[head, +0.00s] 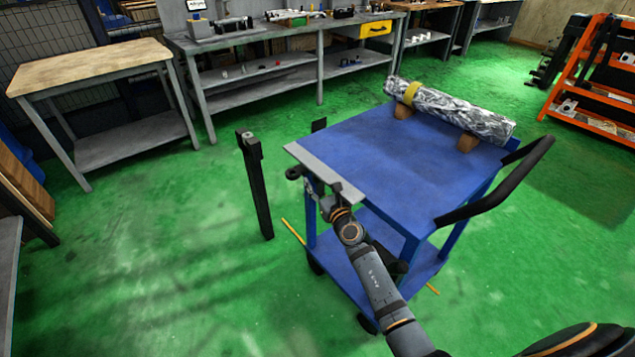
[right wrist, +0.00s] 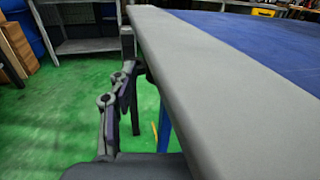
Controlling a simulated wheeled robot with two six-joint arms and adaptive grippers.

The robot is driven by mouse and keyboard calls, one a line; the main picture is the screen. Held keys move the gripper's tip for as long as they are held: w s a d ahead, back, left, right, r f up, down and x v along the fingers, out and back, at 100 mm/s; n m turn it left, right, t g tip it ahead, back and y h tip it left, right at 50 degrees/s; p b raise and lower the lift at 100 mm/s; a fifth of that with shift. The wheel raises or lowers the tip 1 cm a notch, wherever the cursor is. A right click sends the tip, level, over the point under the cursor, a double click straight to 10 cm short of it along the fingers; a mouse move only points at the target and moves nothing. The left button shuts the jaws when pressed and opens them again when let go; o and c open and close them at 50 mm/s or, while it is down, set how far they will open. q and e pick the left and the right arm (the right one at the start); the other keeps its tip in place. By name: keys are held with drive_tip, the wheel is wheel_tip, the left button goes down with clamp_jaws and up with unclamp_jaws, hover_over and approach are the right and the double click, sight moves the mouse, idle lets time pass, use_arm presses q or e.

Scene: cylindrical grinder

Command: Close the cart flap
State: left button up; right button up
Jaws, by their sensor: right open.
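The blue cart (head: 400,165) stands in the middle of the head view. Its flap, a narrow grey panel (head: 318,168), runs along the cart top's left edge. It looks roughly level with the top; its exact angle is hard to tell. My right gripper (head: 323,194) is open at the flap's near end, around its outer side. In the right wrist view the flap (right wrist: 190,75) fills the middle, with the blue top beyond it. The right gripper's dark fingers (right wrist: 122,100) show left of and below the flap; I cannot tell whether they touch it. My left gripper is not in view.
A foil-like cylinder (head: 450,108) rests on wooden supports on the cart. A black handle (head: 510,185) juts from its right side. A black post (head: 256,185) stands left of the flap. Workbenches (head: 260,80) line the back, an orange rack (head: 595,85) the right.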

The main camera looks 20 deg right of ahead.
drive_tip(key=shift+w+a, duration=0.1)
drive_tip(key=shift+w, duration=0.45)
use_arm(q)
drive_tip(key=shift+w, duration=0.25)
use_arm(e)
drive_tip(key=shift+c, duration=0.4)
